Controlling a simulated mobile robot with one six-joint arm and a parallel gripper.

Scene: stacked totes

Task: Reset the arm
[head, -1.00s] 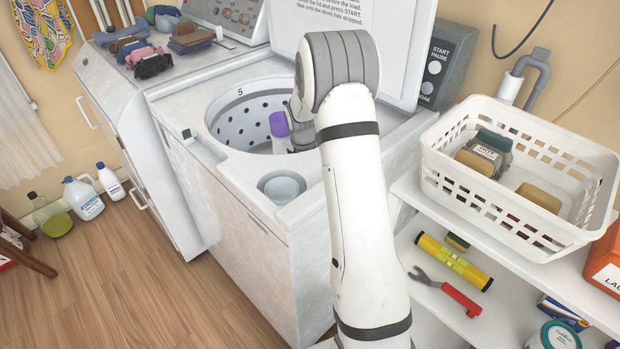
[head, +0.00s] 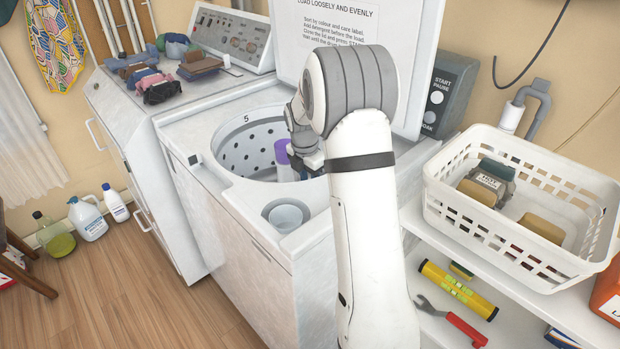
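My white and grey arm rises through the middle of the head view, with its elbow bent high in front of the washer. Its wrist points down at the right side of the open washer drum (head: 236,160). My gripper (head: 312,164) is at the end of the wrist, by the drum's rim, mostly hidden behind my own arm. Its fingers do not show clearly, so I cannot tell whether it is open or holds anything. A purple-topped agitator (head: 283,155) stands inside the drum, just left of my gripper.
The raised lid (head: 420,70) stands behind the arm. A white basket (head: 470,225) with several items sits on a shelf unit at right, above a yellow level (head: 458,290) and a wrench (head: 465,328). Folded cloths (head: 160,90) lie on the left machine. Bottles (head: 88,220) stand on the floor.

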